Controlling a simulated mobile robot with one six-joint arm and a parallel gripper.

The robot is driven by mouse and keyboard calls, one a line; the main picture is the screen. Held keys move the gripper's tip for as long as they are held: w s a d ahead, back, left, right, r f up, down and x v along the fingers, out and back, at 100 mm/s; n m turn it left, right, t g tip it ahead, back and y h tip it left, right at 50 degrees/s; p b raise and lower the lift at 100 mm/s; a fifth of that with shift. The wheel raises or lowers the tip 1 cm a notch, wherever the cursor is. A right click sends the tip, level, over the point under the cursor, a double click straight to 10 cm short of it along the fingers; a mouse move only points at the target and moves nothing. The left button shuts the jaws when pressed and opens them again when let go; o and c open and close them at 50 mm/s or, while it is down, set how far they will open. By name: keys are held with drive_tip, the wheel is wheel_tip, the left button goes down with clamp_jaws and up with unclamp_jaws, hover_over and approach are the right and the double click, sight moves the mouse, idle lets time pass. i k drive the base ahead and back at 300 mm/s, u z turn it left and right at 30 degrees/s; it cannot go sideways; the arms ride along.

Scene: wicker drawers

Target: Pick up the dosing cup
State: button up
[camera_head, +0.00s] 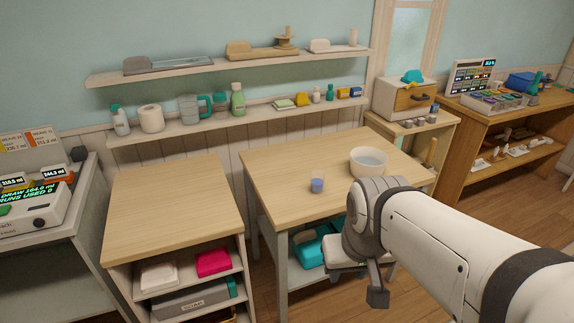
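A small blue cup (317,186), which looks like the dosing cup, stands upright on the light wooden table (285,160) in the middle. My arm reaches in from the lower right. Its wrist is in front of the table's right front part, right of and nearer than the cup. My gripper (377,296) points downward at the table's front side, apart from the cup. One dark fingertip shows; whether the jaws are open or shut cannot be made out. I see nothing held in it.
A white bowl (369,162) stands right of the cup, close to my wrist. Wall shelves (200,128) with bottles and jars run behind. A bare-topped wooden cabinet (175,205) stands left. Teal items (312,250) lie under the table. The table's left part is clear.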

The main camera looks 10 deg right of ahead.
sight(317, 182)
drive_tip(key=z, duration=0.15)
drive_tip(key=i, duration=0.85)
drive_tip(key=u, duration=0.2)
drive_tip(key=k, duration=0.9)
drive_tip(key=z, duration=0.2)
drive_tip(key=i, duration=0.95)
drive_tip(key=u, duration=0.05)
